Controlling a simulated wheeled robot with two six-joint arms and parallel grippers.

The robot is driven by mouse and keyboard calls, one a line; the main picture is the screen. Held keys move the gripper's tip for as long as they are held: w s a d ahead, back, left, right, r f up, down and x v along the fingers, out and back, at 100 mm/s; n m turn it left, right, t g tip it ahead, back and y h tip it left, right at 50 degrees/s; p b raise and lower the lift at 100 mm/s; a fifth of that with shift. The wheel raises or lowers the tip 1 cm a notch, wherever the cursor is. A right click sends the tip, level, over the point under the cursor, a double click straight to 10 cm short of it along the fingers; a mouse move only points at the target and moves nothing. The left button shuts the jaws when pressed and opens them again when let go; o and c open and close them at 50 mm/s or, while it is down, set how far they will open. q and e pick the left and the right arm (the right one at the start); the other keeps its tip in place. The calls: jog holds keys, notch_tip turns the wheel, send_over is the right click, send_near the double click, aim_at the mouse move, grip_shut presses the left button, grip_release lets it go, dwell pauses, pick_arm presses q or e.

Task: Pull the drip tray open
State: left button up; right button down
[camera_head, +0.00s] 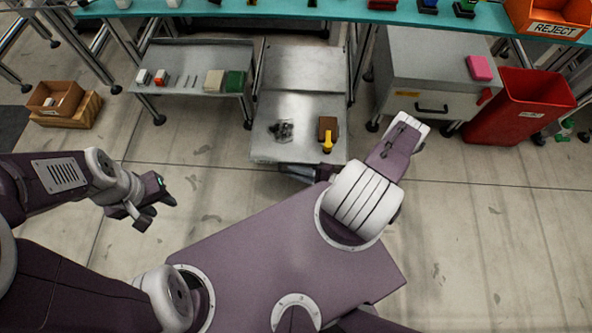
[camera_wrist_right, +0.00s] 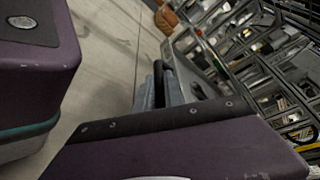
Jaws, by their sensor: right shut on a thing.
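A grey metal unit (camera_head: 300,105) stands in the middle of the head view, with a brown block with a yellow lever and a dark metal part on its lower surface. The drip tray is not clearly seen from above. In the right wrist view a dark handle bar (camera_wrist_right: 159,83) stands in front of a grey metal front (camera_wrist_right: 184,76). My right gripper (camera_wrist_right: 157,90) is shut on that handle. In the head view only a little of it (camera_head: 297,172) shows below the unit's front edge; my body hides the rest. My left gripper (camera_head: 157,212) is open and empty over the floor at left.
A low grey table (camera_head: 195,72) with small parts stands left of the unit. A grey cabinet (camera_head: 425,75) with a pink block (camera_head: 480,67) and a red bin (camera_head: 518,105) stand to the right. A cardboard box (camera_head: 55,98) is far left. The floor at right is clear.

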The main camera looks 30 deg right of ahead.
jog(key=c, duration=1.7)
grip_release()
jog(key=shift+d, duration=0.1)
jog(key=shift+s+d+r, duration=0.1)
jog(key=shift+s+d, duration=0.1)
jog(key=p+v, duration=0.3)
jog(key=v, duration=0.5)
jog(key=shift+s+d, duration=0.1)
jog(key=shift+s, duration=0.1)
jog(key=shift+r, duration=0.1)
